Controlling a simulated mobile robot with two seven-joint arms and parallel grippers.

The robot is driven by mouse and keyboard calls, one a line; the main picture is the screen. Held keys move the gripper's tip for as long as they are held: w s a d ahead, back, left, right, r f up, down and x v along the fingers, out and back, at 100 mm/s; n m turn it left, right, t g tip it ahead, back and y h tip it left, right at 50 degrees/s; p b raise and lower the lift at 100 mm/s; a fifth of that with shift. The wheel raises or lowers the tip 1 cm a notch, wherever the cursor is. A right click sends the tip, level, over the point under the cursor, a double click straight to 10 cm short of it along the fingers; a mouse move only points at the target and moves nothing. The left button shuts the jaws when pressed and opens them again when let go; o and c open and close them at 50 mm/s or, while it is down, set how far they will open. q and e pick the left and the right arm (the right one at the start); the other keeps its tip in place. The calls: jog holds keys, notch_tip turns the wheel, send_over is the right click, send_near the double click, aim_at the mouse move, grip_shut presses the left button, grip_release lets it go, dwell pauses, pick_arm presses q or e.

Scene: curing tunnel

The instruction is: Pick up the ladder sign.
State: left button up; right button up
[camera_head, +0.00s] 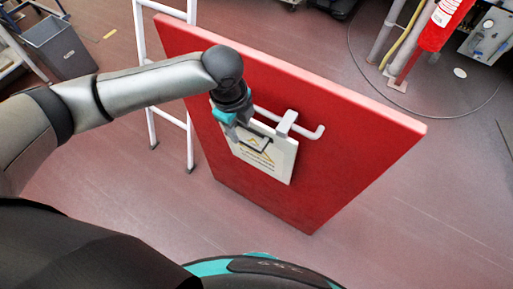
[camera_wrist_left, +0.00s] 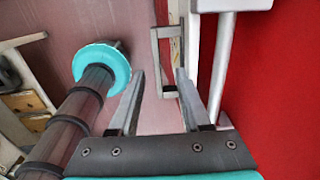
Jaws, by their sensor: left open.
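The ladder sign (camera_head: 281,166) is a white panel with a yellow triangle and dark lettering. It hangs, slightly tilted in the picture, against the front of the red board (camera_head: 345,125). A grey loop handle (camera_wrist_left: 156,50) sticks out from its face. My left gripper (camera_head: 254,136) is in front of the sign's upper part and hides some of it. In the left wrist view the open fingers (camera_wrist_left: 160,76) point at the handle, which shows just beyond and between the tips. I cannot tell whether they touch it. My right gripper is not in view.
A white bracket with a bar (camera_head: 287,122) sits on the red board above the sign, close to my gripper. A white ladder (camera_head: 188,150) stands behind the board at left. A grey bin (camera_head: 58,45) and a red extinguisher (camera_head: 440,27) are farther off.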

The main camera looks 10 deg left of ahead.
aim_at(246, 145)
pick_arm(q)
jog(key=f, duration=0.4)
jog(key=shift+w+d+f, duration=0.15)
jog(key=shift+w+f, duration=0.05)
jog(key=shift+w, duration=0.05)
jog(key=f, duration=0.2)
jog(key=f+b, duration=0.1)
jog(key=f, duration=0.1)
jog(key=shift+d+f, duration=0.1)
jog(key=shift+d, duration=0.25)
jog(key=shift+f, duration=0.45)
grip_shut()
dwell(0.3)
jog(key=shift+w+r, duration=0.1)
jog(key=shift+w, duration=0.05)
